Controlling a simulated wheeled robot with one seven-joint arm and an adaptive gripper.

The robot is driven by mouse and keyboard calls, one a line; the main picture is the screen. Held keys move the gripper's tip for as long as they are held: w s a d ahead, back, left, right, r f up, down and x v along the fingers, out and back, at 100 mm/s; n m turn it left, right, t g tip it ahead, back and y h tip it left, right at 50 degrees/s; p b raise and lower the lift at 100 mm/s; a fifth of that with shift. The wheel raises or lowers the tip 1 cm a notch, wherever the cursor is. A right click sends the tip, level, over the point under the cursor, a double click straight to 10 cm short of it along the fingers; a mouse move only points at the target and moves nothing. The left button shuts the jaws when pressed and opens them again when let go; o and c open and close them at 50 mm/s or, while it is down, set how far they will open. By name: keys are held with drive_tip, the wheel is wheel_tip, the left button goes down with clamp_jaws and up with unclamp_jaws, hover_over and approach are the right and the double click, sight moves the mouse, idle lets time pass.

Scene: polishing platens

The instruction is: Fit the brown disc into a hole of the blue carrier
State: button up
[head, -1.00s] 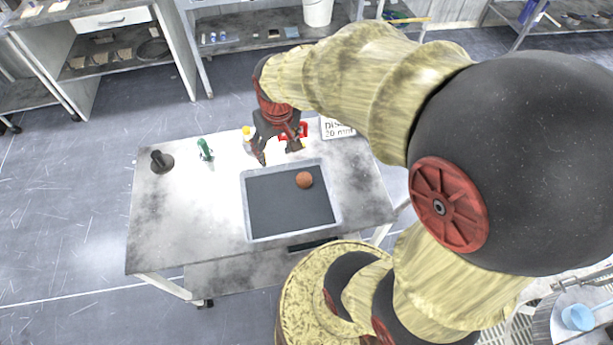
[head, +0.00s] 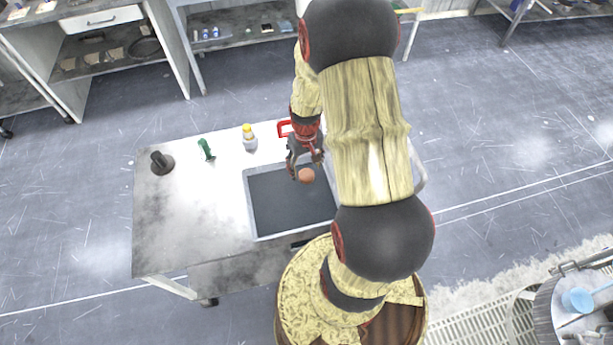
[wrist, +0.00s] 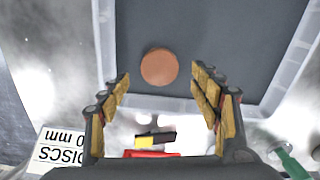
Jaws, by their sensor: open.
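The brown disc (head: 306,175) lies in the right back part of a shallow grey tray (head: 251,222) on the table. In the wrist view the round disc (wrist: 159,67) lies flat on the tray's dark floor, near the tray wall (wrist: 240,119). My gripper (head: 305,167) is over the back of the tray, close to the disc. Its fingers (wrist: 160,80) are open and empty, with the disc between and slightly beyond the tips in the wrist view.
A red object (head: 284,128), a yellow-capped bottle (head: 249,141), a green object (head: 206,149) and a black object on a round base (head: 161,163) stand along the table's back. A disc sign (wrist: 60,148) lies behind the tray. The table's left front is clear.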

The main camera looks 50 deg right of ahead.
sight(306, 174)
wheel_tip(306, 174, down, 3)
drive_tip(key=shift+f, duration=0.1)
drive_tip(key=shift+s, duration=0.1)
drive_tip(key=c, duration=0.3)
drive_tip(key=c, duration=1)
